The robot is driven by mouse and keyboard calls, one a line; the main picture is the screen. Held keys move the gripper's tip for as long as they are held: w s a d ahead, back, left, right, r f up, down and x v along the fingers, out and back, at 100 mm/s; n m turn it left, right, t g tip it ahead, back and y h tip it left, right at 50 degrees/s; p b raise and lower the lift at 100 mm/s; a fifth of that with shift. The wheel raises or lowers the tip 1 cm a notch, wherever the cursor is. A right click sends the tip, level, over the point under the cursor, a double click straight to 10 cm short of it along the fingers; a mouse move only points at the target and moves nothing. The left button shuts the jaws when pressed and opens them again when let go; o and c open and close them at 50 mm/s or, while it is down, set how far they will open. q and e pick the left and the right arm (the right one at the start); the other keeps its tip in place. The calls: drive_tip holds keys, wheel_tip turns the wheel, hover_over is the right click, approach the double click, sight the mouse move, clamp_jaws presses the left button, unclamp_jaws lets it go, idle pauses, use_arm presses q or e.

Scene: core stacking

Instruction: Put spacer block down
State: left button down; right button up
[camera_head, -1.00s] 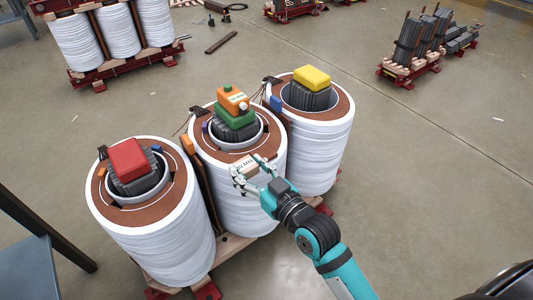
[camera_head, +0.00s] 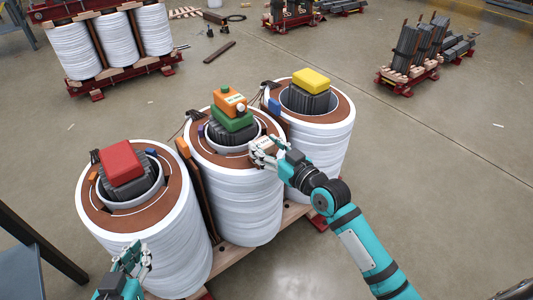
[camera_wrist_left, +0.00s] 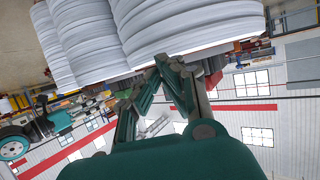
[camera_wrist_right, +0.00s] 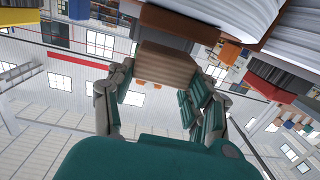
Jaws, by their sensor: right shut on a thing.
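The spacer block, a plain brown wooden block (camera_wrist_right: 165,66), sits between the fingers of my right gripper (camera_wrist_right: 158,85) in the right wrist view. In the head view my right gripper (camera_head: 264,150) is shut on it at the near right rim of the middle coil (camera_head: 248,200). Fingers mostly hide the block there, and I cannot tell whether it touches the rim. My left gripper (camera_head: 134,258) is in front of the left coil (camera_head: 180,255). In the left wrist view its fingertips (camera_wrist_left: 162,72) come together with nothing between them.
A red block (camera_head: 122,162) tops the left core, orange (camera_head: 230,101) and green (camera_head: 232,118) blocks the middle, and a yellow block (camera_head: 311,80) the right coil (camera_head: 330,130). Another coil set (camera_head: 110,45) stands behind.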

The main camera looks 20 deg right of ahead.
use_arm(q)
drive_tip(key=shift+w+d+r+t+h, duration=0.15)
drive_tip(key=shift+w+r+t, duration=0.15)
drive_tip(key=shift+r, duration=0.2)
drive_tip(key=shift+w+d+r+t+h, duration=0.15)
drive_tip(key=shift+r+t, duration=0.2)
drive_tip(key=shift+r, duration=0.2)
drive_tip(key=shift+w+d+r+t+h, duration=0.1)
drive_tip(key=shift+w+r+t, duration=0.2)
drive_tip(key=shift+r, duration=0.2)
use_arm(e)
drive_tip(key=shift+f, duration=0.7)
drive_tip(key=shift+f, duration=0.1)
drive_tip(key=o, duration=1.1)
use_arm(q)
drive_tip(key=shift+r+t, duration=0.15)
drive_tip(key=shift+t, duration=0.1)
use_arm(e)
drive_tip(key=shift+o, duration=0.2)
